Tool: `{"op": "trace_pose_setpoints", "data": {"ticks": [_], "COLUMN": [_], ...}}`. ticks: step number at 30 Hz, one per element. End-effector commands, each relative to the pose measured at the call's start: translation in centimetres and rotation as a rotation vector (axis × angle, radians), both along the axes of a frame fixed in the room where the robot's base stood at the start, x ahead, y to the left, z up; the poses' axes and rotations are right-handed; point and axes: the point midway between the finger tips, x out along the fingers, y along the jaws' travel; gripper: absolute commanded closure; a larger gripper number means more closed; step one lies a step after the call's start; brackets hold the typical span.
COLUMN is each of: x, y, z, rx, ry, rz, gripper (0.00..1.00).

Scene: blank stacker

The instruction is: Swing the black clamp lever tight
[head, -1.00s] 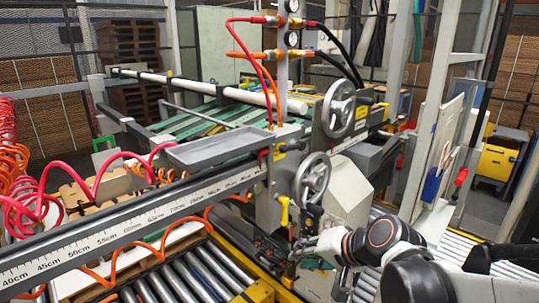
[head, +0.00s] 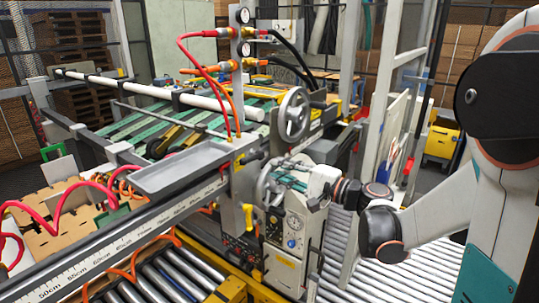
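My arm reaches in from the right, and its end, my gripper (head: 292,180), is at the lower handwheel (head: 264,187) on the machine's front post. It overlaps the right side of that wheel in the picture. I cannot tell whether it touches the wheel, and its fingers are too small and cluttered to tell open from shut. I cannot make out the black clamp lever for certain; it may be hidden behind my gripper or lost among the dark parts around the wheel. A yellow lever (head: 248,216) hangs on the post just left of the wheel.
Below my gripper stands a grey panel with a round gauge (head: 293,222) and a blue knob (head: 291,243). An upper handwheel (head: 294,115) sits above. A grey tray (head: 190,167) and red hoses are at left. Rollers (head: 360,265) lie below my arm.

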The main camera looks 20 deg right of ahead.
Motion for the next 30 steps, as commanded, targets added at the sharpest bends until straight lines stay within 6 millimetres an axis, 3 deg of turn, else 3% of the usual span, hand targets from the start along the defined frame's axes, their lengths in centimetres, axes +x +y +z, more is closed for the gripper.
{"op": "trace_pose_setpoints", "data": {"ticks": [30], "x": [4.9], "y": [3.7], "z": [-0.1], "rx": [-0.002], "ry": [0.002], "rz": [0.002], "gripper": [0.78]}}
